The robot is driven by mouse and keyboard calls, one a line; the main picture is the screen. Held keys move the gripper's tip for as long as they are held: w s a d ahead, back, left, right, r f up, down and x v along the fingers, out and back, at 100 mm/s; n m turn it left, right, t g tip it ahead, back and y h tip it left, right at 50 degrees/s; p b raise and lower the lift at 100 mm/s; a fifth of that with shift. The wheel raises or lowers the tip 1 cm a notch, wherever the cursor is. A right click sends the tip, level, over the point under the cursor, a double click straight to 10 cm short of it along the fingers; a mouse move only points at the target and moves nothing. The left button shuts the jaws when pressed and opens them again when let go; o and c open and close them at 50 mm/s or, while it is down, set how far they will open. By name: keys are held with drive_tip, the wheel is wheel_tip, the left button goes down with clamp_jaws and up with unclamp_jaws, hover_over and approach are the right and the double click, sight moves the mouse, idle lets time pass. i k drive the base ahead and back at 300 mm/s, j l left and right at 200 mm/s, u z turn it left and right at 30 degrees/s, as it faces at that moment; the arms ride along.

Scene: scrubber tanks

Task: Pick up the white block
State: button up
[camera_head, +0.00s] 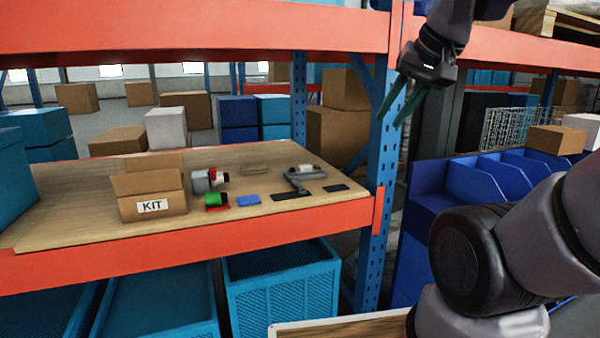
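A small whitish block (305,168) lies on the wooden shelf board, at the back right, against or beside a dark grey bent tool (296,183); it is too small to see in detail. A white and red rounded object (205,181) stands farther left, beside the kit box. My gripper (390,120) is high at the upper right, in front of the blue rack post, pointing down and left. Its two dark green fingers are apart with nothing between them. It is well away from the small objects.
An open cardboard box marked KIT (150,195) stands on the wooden board (90,225). Red and green blocks (216,201), a blue block (248,200) and dark flat pieces (290,195) lie nearby. An orange beam (200,32) runs above; a blue post (384,150) stands at right.

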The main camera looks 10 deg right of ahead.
sight(306, 168)
drive_tip(key=i+l+u, duration=0.55)
drive_tip(key=l, duration=0.2)
drive_tip(key=i+l+u, duration=0.25)
drive_tip(key=l, duration=0.25)
drive_tip(key=i, duration=0.1)
